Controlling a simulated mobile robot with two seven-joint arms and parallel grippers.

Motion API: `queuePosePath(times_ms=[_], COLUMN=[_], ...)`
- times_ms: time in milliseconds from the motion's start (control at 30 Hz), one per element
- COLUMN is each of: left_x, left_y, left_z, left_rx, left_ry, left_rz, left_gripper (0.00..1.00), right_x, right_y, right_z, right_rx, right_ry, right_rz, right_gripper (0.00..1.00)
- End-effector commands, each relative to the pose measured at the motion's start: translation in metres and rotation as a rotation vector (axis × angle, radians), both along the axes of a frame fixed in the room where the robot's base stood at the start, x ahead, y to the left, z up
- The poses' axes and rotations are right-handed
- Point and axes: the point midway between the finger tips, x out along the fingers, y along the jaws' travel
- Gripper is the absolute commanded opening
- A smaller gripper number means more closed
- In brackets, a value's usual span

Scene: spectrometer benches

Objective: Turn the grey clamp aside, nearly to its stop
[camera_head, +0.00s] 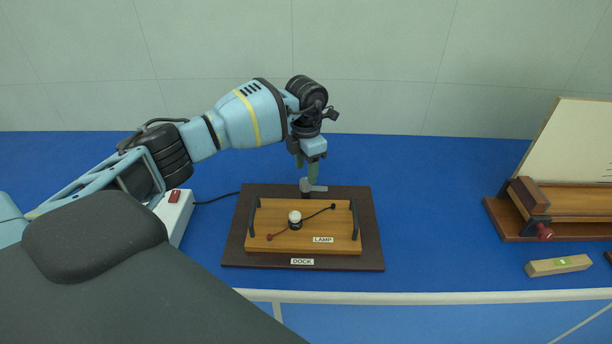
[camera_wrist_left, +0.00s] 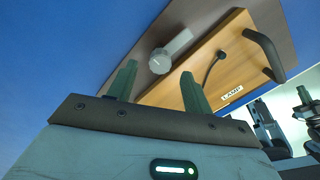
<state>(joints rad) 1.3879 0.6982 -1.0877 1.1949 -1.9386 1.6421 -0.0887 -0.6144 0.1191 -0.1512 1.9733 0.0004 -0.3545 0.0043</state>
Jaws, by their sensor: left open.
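The grey clamp (camera_head: 316,188) sits at the back edge of the dark dock (camera_head: 374,232), behind the wooden lamp board (camera_head: 280,216). Its arm points right in the head view. In the left wrist view the clamp (camera_wrist_left: 176,46) shows as a round pivot with a flat bar, beyond my fingertips. My left gripper (camera_head: 308,166) points down just above the clamp and covers part of its post. Its two green fingers (camera_wrist_left: 158,70) are apart, with nothing held between them. I cannot tell whether a finger touches the clamp.
The lamp board has a white bulb (camera_head: 295,217) and two dark upright handles (camera_head: 355,220). A white box with a red switch (camera_head: 174,196) stands left of the dock. A wooden block (camera_head: 558,265) and another bench unit (camera_head: 560,212) are at right. Blue table between is clear.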

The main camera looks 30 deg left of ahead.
Motion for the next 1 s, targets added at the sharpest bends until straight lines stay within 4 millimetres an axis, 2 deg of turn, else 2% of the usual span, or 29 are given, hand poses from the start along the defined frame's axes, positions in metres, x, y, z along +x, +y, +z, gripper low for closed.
queuePosePath(times_ms=[100,300,1000], left_x=[0.0,0.0,0.0], left_y=[0.0,0.0,0.0], left_z=[0.019,0.037,0.039], left_rx=[-0.001,0.0,0.0], left_ry=[-0.002,0.0,0.001], left_rz=[-0.001,-0.001,-0.001], left_gripper=[0.5,0.5,0.5], right_x=[0.0,-0.001,0.0], right_y=[0.001,0.001,0.001], right_z=[0.0,-0.001,-0.001], right_rx=[0.001,0.003,0.004], right_ry=[0.001,0.003,0.002], right_rz=[-0.001,-0.004,-0.003], right_gripper=[0.0,0.0,0.0])
